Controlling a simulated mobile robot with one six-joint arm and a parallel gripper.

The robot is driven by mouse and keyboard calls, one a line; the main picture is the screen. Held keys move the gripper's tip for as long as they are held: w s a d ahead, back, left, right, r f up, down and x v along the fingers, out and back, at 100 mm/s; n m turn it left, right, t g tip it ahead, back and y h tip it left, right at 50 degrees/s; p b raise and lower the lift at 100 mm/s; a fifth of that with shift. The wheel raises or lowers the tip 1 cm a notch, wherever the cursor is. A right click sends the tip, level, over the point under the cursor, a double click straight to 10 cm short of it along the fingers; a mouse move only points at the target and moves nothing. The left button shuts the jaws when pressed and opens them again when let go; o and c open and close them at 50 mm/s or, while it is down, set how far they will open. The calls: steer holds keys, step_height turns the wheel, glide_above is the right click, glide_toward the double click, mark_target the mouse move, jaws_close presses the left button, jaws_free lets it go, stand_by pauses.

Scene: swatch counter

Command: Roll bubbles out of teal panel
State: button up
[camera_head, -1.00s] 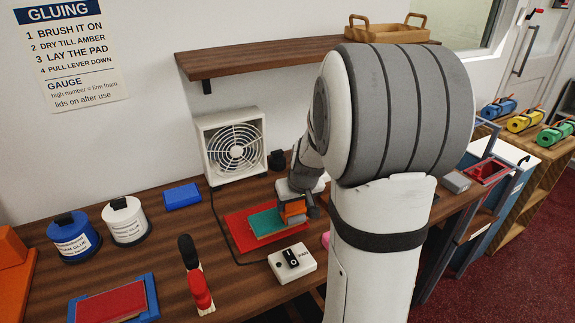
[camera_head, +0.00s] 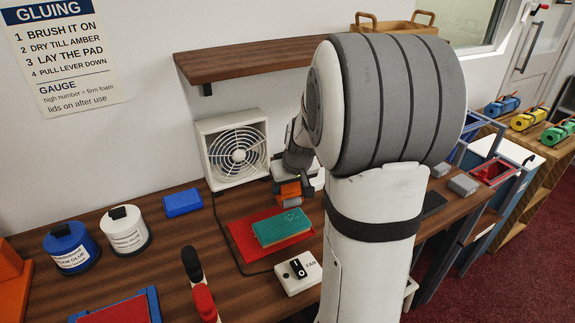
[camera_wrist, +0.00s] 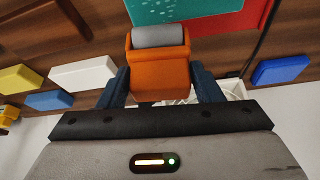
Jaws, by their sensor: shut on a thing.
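The teal panel (camera_head: 282,228) lies on a red board (camera_head: 243,240) on the counter. In the wrist view the teal panel (camera_wrist: 185,10) shows small light specks near the top edge. My gripper (camera_wrist: 160,85) is shut on the orange handle of a roller (camera_wrist: 160,72), whose grey cylinder (camera_wrist: 158,36) points toward the panel. In the head view the orange roller (camera_head: 291,194) is beyond the panel's far edge, apart from it. The gripper tips are partly hidden there by my arm.
A white fan (camera_head: 236,150) stands behind the panel. A white switch box (camera_head: 298,272) sits in front of it. Blue and white glue pots (camera_head: 70,247) (camera_head: 124,231) and a blue block (camera_head: 182,202) are to the left.

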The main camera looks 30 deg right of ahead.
steer(key=shift+w+r+p, duration=0.3)
steer(key=shift+r+p, duration=0.2)
steer(key=shift+r, duration=0.35)
steer(key=shift+s+r+p, duration=0.1)
steer(key=shift+r+p, duration=0.8)
steer(key=shift+r, duration=0.75)
